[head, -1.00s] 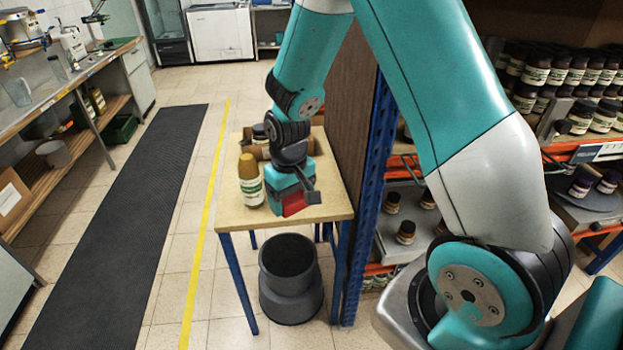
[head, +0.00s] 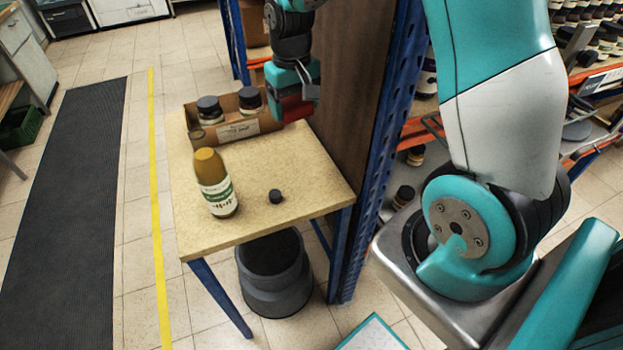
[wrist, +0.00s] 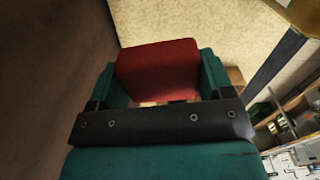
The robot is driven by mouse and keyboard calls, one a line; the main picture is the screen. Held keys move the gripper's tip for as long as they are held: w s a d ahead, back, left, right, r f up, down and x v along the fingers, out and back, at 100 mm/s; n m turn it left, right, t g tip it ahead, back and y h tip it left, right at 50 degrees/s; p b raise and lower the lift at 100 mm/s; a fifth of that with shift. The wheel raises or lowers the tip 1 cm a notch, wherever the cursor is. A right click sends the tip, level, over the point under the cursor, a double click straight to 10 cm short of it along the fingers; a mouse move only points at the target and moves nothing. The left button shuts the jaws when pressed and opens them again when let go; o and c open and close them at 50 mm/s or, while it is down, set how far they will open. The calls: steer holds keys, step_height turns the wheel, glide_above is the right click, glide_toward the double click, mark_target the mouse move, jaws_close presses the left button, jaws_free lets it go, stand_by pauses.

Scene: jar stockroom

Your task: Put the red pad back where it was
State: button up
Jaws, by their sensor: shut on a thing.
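My gripper (head: 297,92) is shut on the red pad (head: 292,108) above the back right of the small wooden table (head: 300,175), close to the box's right end. In the wrist view the red pad (wrist: 158,68) sits between the two green fingers of my gripper (wrist: 160,80), with the pale table top beyond it. In the head view the pad's lower part shows below the fingers; I cannot tell its exact height above the table.
A cardboard box (head: 237,131) with dark-lidded jars stands at the table's back. A brown panel (head: 345,90) borders the right side. The table's middle is clear.

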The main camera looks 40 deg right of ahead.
mark_target(311, 170)
steer(key=shift+m, duration=0.8)
steer(key=d+f+b, duration=0.1)
steer(key=f+b, duration=0.1)
steer(key=f, duration=0.4)
steer(key=d+f+b, duration=0.1)
steer(key=f, duration=0.5)
steer(key=d+f+b, duration=0.2)
steer(key=f, duration=0.5)
steer(key=shift+s+b, duration=0.15)
steer(key=shift+b, duration=0.15)
